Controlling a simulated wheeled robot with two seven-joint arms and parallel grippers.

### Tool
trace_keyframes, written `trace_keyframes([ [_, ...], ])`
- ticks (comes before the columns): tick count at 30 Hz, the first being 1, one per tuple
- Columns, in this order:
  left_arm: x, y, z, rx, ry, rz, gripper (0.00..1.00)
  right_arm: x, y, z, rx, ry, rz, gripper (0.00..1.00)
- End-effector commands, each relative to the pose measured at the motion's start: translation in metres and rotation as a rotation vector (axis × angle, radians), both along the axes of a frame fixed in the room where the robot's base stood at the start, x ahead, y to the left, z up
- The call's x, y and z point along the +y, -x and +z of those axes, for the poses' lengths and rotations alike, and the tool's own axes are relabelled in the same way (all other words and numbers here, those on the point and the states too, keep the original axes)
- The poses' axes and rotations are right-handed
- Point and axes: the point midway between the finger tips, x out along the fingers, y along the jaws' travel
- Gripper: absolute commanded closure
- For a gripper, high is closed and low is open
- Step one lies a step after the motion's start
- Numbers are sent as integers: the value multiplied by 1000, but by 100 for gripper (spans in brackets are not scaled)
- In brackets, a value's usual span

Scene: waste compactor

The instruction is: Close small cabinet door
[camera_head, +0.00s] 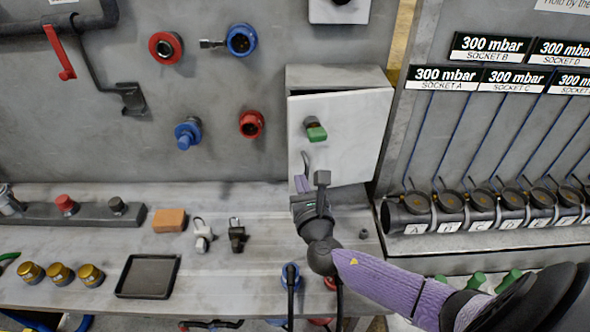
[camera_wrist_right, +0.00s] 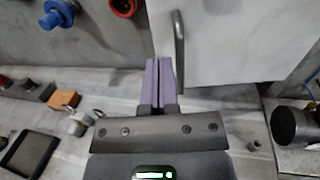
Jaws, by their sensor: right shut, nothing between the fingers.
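The small cabinet (camera_head: 335,78) is a light grey box on the back wall. Its pale door (camera_head: 350,130) covers the front, with a green-tipped latch knob (camera_head: 315,131) and a thin metal handle below it. A thin dark line runs along the door's top edge; I cannot tell whether the door is fully flush. The door (camera_wrist_right: 225,40) and handle (camera_wrist_right: 179,38) also show in the right wrist view. My right gripper (camera_head: 302,182) is shut and empty at the door's lower left edge, its purple fingers (camera_wrist_right: 158,72) just left of the handle. Contact is unclear. My left gripper is out of view.
The grey workbench (camera_head: 225,275) below holds an orange block (camera_head: 170,220), a black tray (camera_head: 148,276) and small fittings. Red and blue wall connectors (camera_head: 251,124) stand left of the cabinet. A rack of labelled sockets (camera_head: 480,209) is at right.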

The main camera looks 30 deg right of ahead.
Motion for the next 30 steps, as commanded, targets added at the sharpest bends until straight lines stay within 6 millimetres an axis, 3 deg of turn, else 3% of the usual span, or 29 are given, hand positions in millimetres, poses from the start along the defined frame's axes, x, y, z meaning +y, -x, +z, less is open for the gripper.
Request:
trace_keyframes([
  [6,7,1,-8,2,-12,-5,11,-12,-34,-1,-1,0,-1,100],
  [21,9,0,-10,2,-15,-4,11,-16,-46,0,0,-1,-7,100],
  [30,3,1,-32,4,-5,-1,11,-29,-88,-4,0,-1,-211,100],
])
